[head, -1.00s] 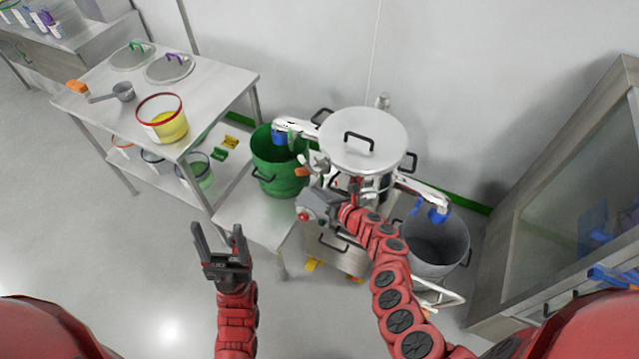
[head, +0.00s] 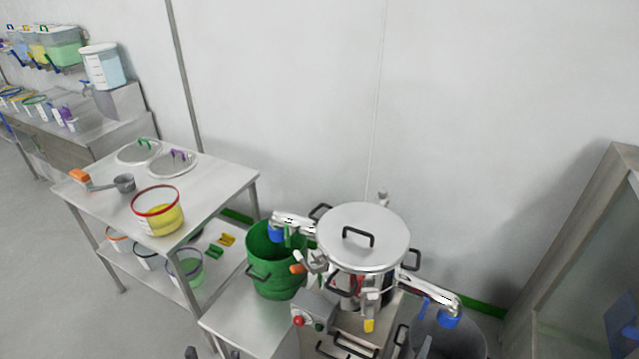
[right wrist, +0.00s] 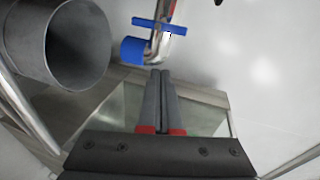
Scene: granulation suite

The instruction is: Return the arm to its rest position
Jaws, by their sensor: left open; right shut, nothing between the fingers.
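My left gripper (head: 210,353) barely shows at the bottom edge of the head view; only its dark fingertips are visible, apart and with nothing seen between them. My right gripper (right wrist: 162,100) is in the right wrist view with its two grey fingers together and empty. It is beside the open grey bucket (right wrist: 80,45) and below a blue-handled metal outlet (right wrist: 150,45), touching neither as far as I can tell. My red arms are out of the head view.
A lidded steel vessel (head: 362,240) stands on the machine, with a green bucket (head: 275,275) at its left. A steel table (head: 215,180) holds a red-rimmed tub (head: 158,212) and a scoop (head: 123,183). A glass-fronted cabinet (head: 590,250) stands at the right.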

